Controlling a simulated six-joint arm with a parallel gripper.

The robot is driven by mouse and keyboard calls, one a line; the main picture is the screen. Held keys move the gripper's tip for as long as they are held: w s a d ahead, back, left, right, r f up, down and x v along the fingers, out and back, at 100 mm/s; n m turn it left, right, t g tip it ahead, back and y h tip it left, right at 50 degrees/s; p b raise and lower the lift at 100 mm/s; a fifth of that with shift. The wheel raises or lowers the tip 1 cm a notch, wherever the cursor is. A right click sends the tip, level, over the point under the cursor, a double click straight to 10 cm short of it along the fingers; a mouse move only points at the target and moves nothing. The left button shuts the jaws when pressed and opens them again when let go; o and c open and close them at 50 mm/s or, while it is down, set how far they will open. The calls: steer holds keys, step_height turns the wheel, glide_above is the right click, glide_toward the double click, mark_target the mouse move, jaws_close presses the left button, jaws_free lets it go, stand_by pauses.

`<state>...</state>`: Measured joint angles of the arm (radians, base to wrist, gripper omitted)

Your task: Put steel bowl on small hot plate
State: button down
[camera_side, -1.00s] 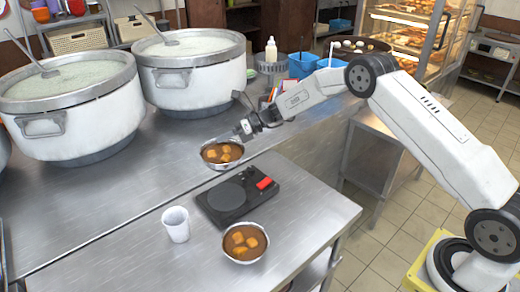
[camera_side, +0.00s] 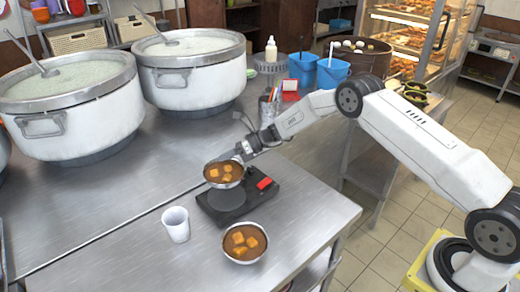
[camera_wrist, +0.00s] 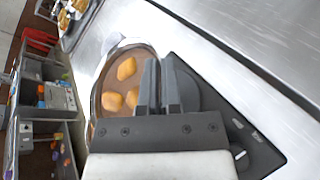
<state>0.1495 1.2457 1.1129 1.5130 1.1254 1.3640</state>
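A steel bowl (camera_side: 223,175) of brown stew with orange chunks hangs from my gripper (camera_side: 241,156), which is shut on its rim. The bowl looks level and is over the back part of the small hot plate (camera_side: 232,207), a black unit with a round dark disc and a red block. A gap below the bowl is hard to judge. In the wrist view the bowl (camera_wrist: 112,88) is left of the fingers (camera_wrist: 160,85), and the hot plate (camera_wrist: 225,120) is to the right, partly hidden by my gripper. A second similar bowl (camera_side: 245,243) stands on the table in front.
A white cup (camera_side: 176,225) stands left of the hot plate. Two big stockpots (camera_side: 190,80) (camera_side: 75,115) stand at the back left. A utensil holder (camera_side: 268,108) and blue containers (camera_side: 318,72) are behind my gripper. The front-left steel table is clear.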

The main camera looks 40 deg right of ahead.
mark_target(232, 165)
steer(key=shift+f, duration=1.85)
steer(key=shift+f, duration=0.4)
steer(key=c, duration=0.7)
jaws_free()
steer(key=shift+c, duration=0.2)
steer(key=shift+c, duration=1.4)
steer(key=shift+s+d, duration=0.1)
steer(key=shift+d, duration=0.05)
steer(key=shift+s+d+r, duration=0.1)
steer(key=shift+d+r, duration=0.05)
steer(key=shift+d, duration=0.15)
steer(key=shift+s+d+r, duration=0.15)
steer(key=shift+d, duration=0.15)
steer(key=shift+s+d+r, duration=0.1)
steer(key=shift+s+d, duration=0.05)
steer(key=shift+d, duration=0.15)
